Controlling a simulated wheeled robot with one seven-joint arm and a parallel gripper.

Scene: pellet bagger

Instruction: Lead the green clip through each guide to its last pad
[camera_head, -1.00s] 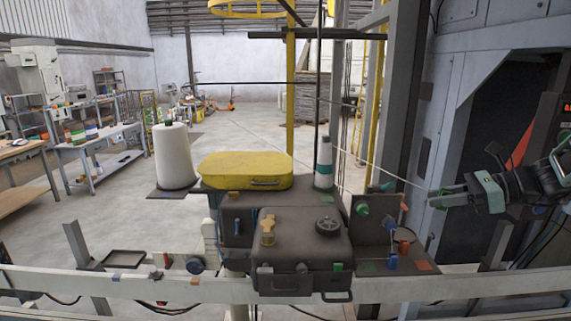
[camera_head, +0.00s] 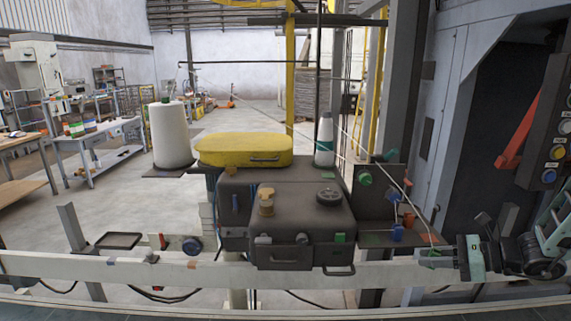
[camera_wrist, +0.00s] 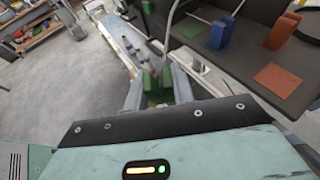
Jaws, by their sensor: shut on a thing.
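My gripper (camera_head: 424,257) is at the lower right, beside the front right corner of the dark machine shelf. It is shut on the green clip (camera_wrist: 155,86), which shows between the fingertips in the wrist view. A pale cord (camera_head: 411,202) rises from the clip toward the guides at the back of the shelf. A round green guide (camera_head: 364,178), a teal guide (camera_head: 386,156), an orange guide (camera_head: 409,219) and a blue guide (camera_head: 397,232) are mounted there. An orange pad (camera_wrist: 278,77) lies flat on the shelf, right of the clip. Exact cord contact with the guides is unclear.
A dark case (camera_head: 300,226) with knobs stands left of the shelf. A white rail (camera_head: 120,268) crosses the front. A yellow lidded box (camera_head: 243,149), a white cone (camera_head: 170,135) and a grey cone (camera_head: 324,140) stand behind. A control panel (camera_head: 550,140) is at right.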

